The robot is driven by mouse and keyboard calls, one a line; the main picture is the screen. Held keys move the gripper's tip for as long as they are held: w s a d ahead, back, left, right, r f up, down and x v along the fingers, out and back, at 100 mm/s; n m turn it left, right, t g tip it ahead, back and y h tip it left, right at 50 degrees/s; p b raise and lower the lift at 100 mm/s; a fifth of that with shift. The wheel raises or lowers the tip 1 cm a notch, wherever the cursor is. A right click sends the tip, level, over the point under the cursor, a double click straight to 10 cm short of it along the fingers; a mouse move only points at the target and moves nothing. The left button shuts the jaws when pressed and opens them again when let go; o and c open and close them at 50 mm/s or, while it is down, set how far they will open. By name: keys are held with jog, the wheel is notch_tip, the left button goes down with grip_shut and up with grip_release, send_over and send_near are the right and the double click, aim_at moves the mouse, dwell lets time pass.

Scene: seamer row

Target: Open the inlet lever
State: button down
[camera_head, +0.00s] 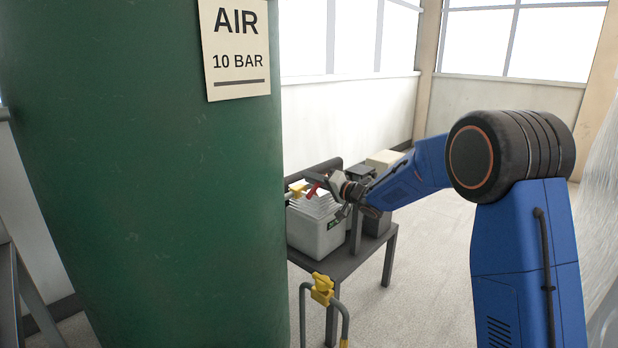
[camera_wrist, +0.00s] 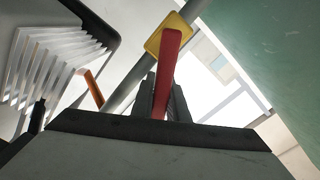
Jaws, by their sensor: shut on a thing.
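The red lever (camera_head: 312,190) sits by a yellow valve body (camera_head: 298,187) beside the green tank. In the wrist view the red lever (camera_wrist: 169,62) extends from the yellow valve body (camera_wrist: 168,34) on a grey pipe (camera_wrist: 186,12). My gripper (camera_head: 326,182) is at the lever. In the wrist view the dark fingers of my gripper (camera_wrist: 165,92) are shut on the red lever, one on each side. The lever's lower end is hidden between the fingers.
A large green tank (camera_head: 150,170) with an "AIR 10 BAR" sign (camera_head: 236,50) fills the left. A dark table (camera_head: 345,262) bears a light grey machine (camera_head: 316,232) with white fins. Another yellow valve (camera_head: 322,289) on bent grey pipe stands in front. Open floor (camera_head: 430,270) lies right of the table.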

jog(key=shift+w+d+f+m, duration=0.2)
jog(key=shift+f+m, duration=0.4)
jog(key=shift+m, duration=0.5)
jog(key=shift+w+d+f+m, duration=0.15)
jog(key=shift+f+m, duration=0.45)
jog(key=shift+m, duration=0.5)
jog(key=shift+f, duration=0.1)
jog(key=c, duration=1.7)
grip_release()
jog(key=v, duration=1.7)
jog(key=shift+s+d, duration=0.15)
